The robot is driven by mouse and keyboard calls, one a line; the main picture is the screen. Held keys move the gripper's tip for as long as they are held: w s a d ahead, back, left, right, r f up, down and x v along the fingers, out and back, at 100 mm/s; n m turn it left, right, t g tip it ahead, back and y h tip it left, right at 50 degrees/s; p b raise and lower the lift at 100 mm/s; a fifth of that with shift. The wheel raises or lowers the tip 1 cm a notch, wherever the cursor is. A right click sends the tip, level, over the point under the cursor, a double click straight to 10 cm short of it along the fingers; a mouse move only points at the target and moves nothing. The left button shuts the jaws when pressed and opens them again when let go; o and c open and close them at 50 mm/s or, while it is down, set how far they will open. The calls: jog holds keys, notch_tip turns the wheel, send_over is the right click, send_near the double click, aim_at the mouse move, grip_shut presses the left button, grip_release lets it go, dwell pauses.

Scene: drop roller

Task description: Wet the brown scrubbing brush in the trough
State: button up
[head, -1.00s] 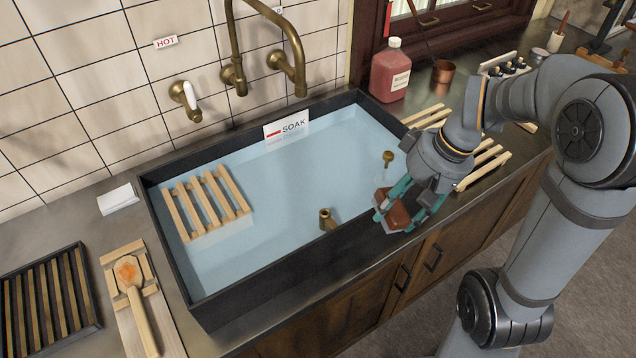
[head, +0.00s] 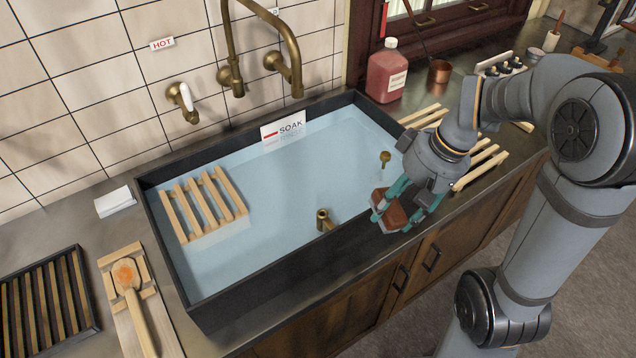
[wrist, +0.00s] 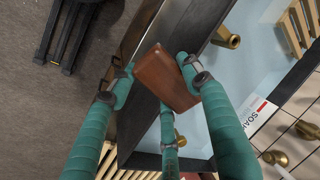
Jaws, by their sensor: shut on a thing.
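The brown scrubbing brush (head: 393,212) is a reddish-brown block held between the teal fingers of my gripper (head: 397,208). In the wrist view the brush (wrist: 164,78) sits between the fingertips of my gripper (wrist: 155,78), tilted. The gripper is shut on it, over the trough's front rim near the right end, above the rim and apart from the water as far as I can tell. Its bristles cannot be made out. The trough (head: 250,285) is dark-walled and filled with pale blue water, with a SOAK sign (head: 284,130) at its back rim.
A wooden slatted rack (head: 204,203) stands in the trough's left part. Brass fittings (head: 324,220) rise inside, and a tap (head: 290,62) hangs over the back. A red bottle (head: 386,72) stands behind right. A long-handled brush (head: 134,295) lies left. The trough's middle water is open.

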aim_at(393, 204)
jog(key=shift+r, duration=0.1)
dwell(0.4)
jog(key=shift+r+p, duration=1.45)
jog(key=shift+r, duration=0.25)
dwell(2.1)
jog(key=shift+r+p, duration=1.2)
jog(key=shift+r, duration=0.35)
